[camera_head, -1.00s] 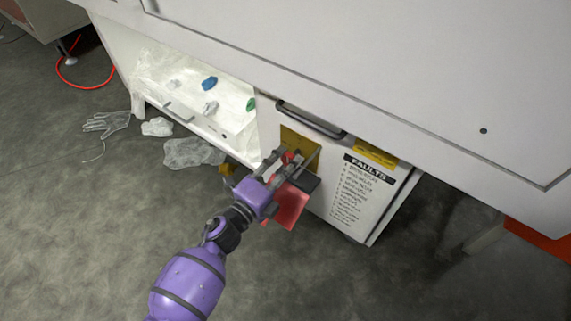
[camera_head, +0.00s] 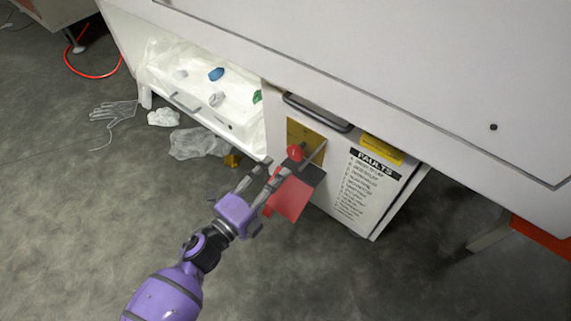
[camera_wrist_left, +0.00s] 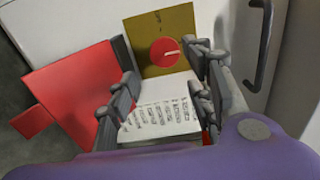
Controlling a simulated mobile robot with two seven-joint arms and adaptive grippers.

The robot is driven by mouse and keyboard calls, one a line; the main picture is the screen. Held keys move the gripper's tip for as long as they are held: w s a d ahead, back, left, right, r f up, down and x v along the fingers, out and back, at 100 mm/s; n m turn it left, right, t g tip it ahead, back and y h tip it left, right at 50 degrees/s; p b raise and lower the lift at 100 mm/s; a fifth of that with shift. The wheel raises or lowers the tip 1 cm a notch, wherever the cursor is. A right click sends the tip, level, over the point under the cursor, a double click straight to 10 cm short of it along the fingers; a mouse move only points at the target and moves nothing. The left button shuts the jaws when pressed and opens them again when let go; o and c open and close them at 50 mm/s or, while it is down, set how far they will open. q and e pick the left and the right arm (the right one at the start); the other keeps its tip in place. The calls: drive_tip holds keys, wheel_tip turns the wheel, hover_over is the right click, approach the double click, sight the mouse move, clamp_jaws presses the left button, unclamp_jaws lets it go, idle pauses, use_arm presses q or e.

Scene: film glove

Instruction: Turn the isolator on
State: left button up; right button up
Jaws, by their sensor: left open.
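The isolator is a round red knob (camera_head: 295,152) on a yellow plate (camera_head: 305,132) on the white cabinet's front. In the left wrist view the knob (camera_wrist_left: 164,53) shows a short pale mark running from its middle towards the right. My left gripper (camera_head: 268,176) is open and empty, below and left of the knob, apart from it. In the wrist view the knob lies beyond the fingers, a little above the gap between them (camera_wrist_left: 165,85). My right gripper is not in view.
A red panel (camera_head: 290,198) hangs just below the knob, close to my fingers. A dark handle (camera_head: 317,112) is above the plate. A faults list (camera_head: 358,190) is to the right. An open bay (camera_head: 190,82) with scraps is to the left; a glove (camera_head: 112,110) lies on the floor.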

use_arm(q)
drive_tip(key=v, duration=0.4)
drive_tip(key=shift+s, duration=0.15)
idle(0.4)
